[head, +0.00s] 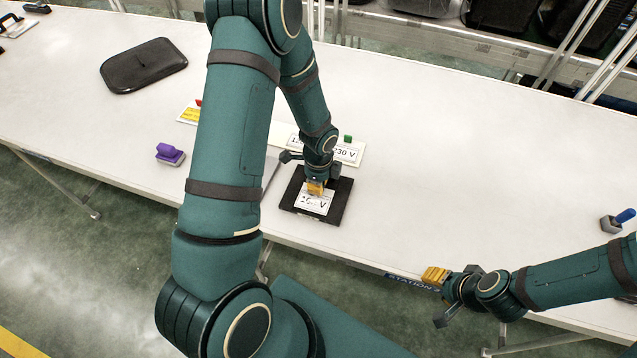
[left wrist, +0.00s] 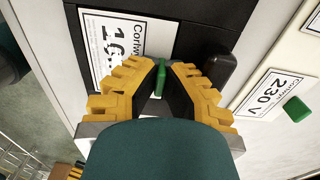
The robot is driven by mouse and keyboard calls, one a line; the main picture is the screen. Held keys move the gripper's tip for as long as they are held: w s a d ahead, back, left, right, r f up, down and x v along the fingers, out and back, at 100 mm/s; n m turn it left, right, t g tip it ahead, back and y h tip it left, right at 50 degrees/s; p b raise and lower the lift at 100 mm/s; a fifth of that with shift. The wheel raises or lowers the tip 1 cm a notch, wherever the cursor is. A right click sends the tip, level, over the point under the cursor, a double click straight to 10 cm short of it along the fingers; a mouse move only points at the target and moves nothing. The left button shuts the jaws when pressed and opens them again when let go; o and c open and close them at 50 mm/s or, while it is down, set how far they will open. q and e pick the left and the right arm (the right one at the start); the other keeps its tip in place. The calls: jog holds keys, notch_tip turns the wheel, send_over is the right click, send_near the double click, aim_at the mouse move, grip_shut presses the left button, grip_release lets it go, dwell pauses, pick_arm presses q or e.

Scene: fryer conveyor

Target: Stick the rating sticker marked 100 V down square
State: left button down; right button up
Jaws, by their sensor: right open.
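The white rating sticker (head: 312,205), printed with "10" and "V", lies over or on the dark plate (head: 340,205); the middle of its print is covered. In the left wrist view the sticker (left wrist: 108,40) shows beside my fingers, its edges roughly along the plate (left wrist: 205,25). I cannot tell if it lies flat against the plate. My left gripper (head: 315,187) is above the sticker's far side. In the left wrist view my left gripper (left wrist: 162,68) has its pads closed on a green tab (left wrist: 159,78). My right gripper (head: 436,277) is open and empty near the table's front edge.
A sheet with a 230 V sticker (head: 345,154) and green tab (head: 348,138) lies behind the plate. A yellow sticker (head: 188,115), purple-handled tool (head: 170,154) and black board (head: 145,67) are left. A blue-handled tool (head: 620,220) stands right. Table between is clear.

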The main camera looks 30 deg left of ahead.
pick_arm(q)
jog(key=shift+f, duration=0.2)
jog(key=shift+c, duration=2)
grip_release()
jog(key=shift+r, duration=0.2)
jog(key=shift+r+p, duration=2.35)
jog(key=shift+r, duration=1)
